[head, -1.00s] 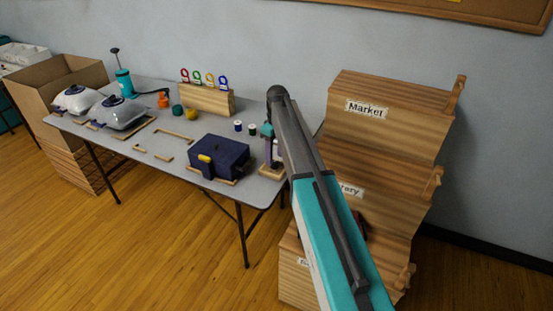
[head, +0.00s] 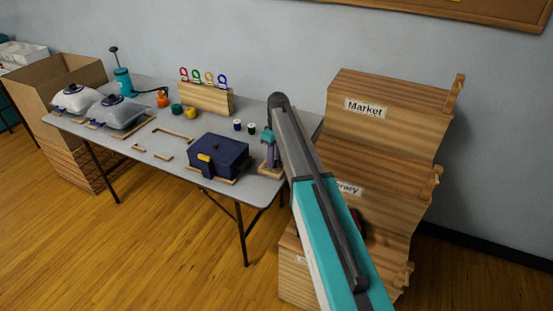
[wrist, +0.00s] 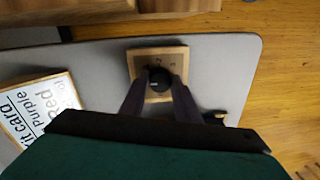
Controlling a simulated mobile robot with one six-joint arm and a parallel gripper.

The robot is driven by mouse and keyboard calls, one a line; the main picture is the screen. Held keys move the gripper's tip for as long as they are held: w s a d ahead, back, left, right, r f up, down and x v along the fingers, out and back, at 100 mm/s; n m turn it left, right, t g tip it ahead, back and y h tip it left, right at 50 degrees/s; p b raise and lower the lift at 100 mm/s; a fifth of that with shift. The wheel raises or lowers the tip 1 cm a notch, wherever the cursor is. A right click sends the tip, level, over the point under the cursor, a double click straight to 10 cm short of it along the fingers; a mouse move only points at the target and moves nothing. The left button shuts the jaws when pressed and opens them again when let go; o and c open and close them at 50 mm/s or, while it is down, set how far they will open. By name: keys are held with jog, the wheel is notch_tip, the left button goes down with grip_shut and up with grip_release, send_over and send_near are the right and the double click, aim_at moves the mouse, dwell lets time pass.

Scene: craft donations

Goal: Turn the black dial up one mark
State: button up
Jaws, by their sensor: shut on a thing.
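The black dial (wrist: 159,83) sits on a small square wooden plate (wrist: 155,52) on the grey table in the wrist view. A short pale pointer line shows on its top, toward the left. Small marks on the plate are too blurred to read surely. My gripper (wrist: 159,86) is shut on the dial, one finger on each side. In the head view my gripper (head: 269,150) points down over the wooden plate (head: 271,171) at the table's right end; the dial is hidden there.
A dark blue box (head: 219,157) stands left of the gripper. Two small spools (head: 244,126) stand behind it. A stepped wooden shelf (head: 385,135) rises close on the right. A printed card (wrist: 40,112) lies left of the plate in the wrist view. The table's edge (wrist: 258,65) is near.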

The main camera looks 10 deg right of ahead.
jog(key=shift+d, duration=0.1)
jog(key=shift+m, duration=0.3)
jog(key=m, duration=0.4)
jog(key=shift+a+m, duration=0.25)
jog(key=shift+m, duration=0.05)
jog(key=shift+m+p, duration=0.35)
jog(key=shift+m, duration=1.45)
jog(key=shift+t, duration=0.3)
jog(key=shift+r, duration=0.1)
